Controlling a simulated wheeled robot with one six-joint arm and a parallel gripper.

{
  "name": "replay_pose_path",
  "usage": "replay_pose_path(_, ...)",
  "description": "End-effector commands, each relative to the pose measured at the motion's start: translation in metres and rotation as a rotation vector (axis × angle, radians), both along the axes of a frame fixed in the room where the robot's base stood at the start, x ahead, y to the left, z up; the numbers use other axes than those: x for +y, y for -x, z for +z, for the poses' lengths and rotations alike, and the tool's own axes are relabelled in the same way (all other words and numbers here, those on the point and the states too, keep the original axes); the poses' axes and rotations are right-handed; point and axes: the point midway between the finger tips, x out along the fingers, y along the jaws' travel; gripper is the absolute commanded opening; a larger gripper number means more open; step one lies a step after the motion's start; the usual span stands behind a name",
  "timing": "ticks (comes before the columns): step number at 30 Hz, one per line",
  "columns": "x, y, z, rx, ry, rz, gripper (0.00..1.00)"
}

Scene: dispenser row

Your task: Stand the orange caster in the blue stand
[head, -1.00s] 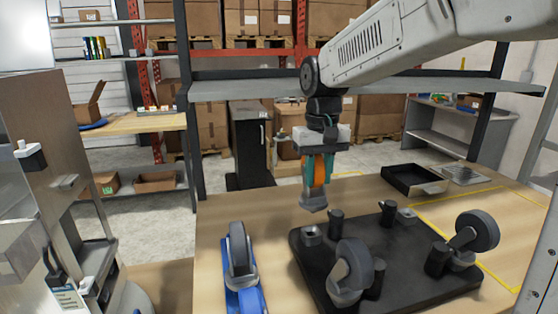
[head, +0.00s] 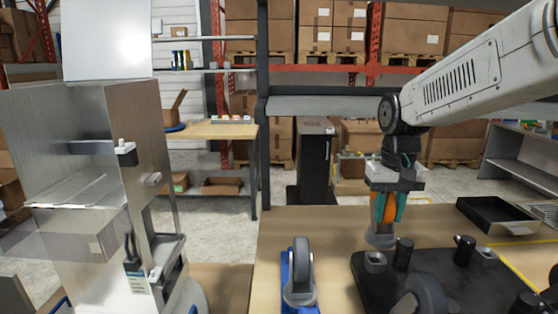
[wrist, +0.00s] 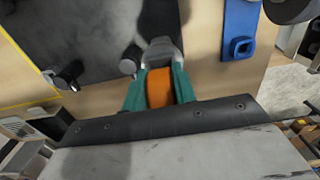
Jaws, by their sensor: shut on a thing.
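My gripper (head: 387,218) has teal fingers shut on the orange caster (head: 389,206). The caster hangs wheel-up between the fingers, its grey metal end pointing down. In the wrist view the orange wheel (wrist: 159,88) sits between the fingertips (wrist: 160,94), with the grey end beyond it, by the black plate's edge. The blue stand (head: 286,276) lies left of my gripper in the head view, cut off at the bottom. A grey-wheeled caster (head: 302,262) stands on it. The wrist view shows one end of the blue stand (wrist: 237,20) with an empty socket.
A black tray (head: 495,216) is farther back on the table. A metal dispenser (head: 95,200) stands at left. Bare table lies between stand and plate.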

Motion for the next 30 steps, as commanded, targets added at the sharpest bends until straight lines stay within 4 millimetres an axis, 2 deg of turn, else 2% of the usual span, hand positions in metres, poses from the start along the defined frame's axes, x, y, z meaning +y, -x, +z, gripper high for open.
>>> replay_pose_path(4,0.000,-0.001,0.029,-0.007,0.000,0.000,0.00)
replay_pose_path(6,0.000,0.000,0.037,-0.002,0.000,0.000,0.00)
replay_pose_path(9,0.000,0.001,0.011,0.004,0.000,0.000,0.00)
replay_pose_path(19,0.000,0.001,-0.055,0.003,0.000,0.000,0.00)
replay_pose_path(30,0.000,-0.001,0.021,-0.006,0.000,0.000,0.00)
